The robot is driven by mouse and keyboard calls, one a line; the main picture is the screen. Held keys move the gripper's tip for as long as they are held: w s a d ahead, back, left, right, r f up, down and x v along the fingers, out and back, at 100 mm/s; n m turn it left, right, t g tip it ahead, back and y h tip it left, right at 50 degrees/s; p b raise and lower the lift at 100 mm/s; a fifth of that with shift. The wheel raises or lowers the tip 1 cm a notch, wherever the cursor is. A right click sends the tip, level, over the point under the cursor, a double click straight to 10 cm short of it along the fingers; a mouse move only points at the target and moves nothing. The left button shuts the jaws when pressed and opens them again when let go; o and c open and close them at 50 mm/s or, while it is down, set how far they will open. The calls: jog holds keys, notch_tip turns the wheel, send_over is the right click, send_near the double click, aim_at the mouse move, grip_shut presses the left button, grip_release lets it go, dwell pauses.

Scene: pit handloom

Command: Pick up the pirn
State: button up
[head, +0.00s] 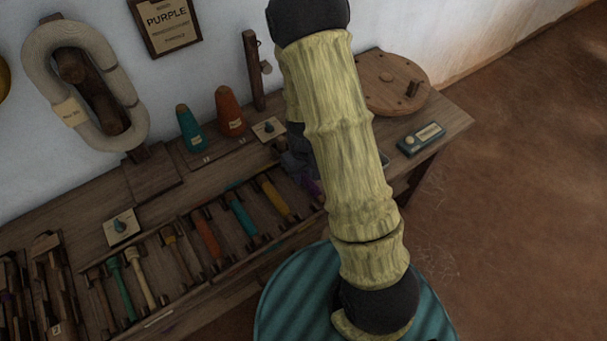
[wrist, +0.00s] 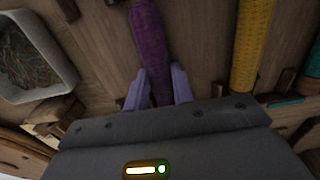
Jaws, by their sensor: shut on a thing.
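The purple pirn (wrist: 148,42) runs up from between the two pale lavender fingers of my gripper (wrist: 158,88) in the wrist view. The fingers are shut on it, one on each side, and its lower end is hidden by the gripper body. In the head view a small bit of the purple pirn (head: 313,187) shows beside my arm, at the right end of the row of pirns. My arm hides most of it and the fingertips there. I cannot tell whether the pirn is lifted off its rack.
A yellow pirn (wrist: 251,45) lies just right of the held one, with a teal pirn (wrist: 288,99) beyond. A grey tray of scraps (wrist: 32,50) is at the left. In the head view, orange (head: 206,238) and other pirns continue leftward; a round wooden disc (head: 391,80) stands behind.

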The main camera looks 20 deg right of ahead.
aim_at(303, 174)
notch_tip(303, 174, up, 10)
jog(key=p, duration=0.2)
jog(key=shift+f, duration=0.15)
dwell(0.6)
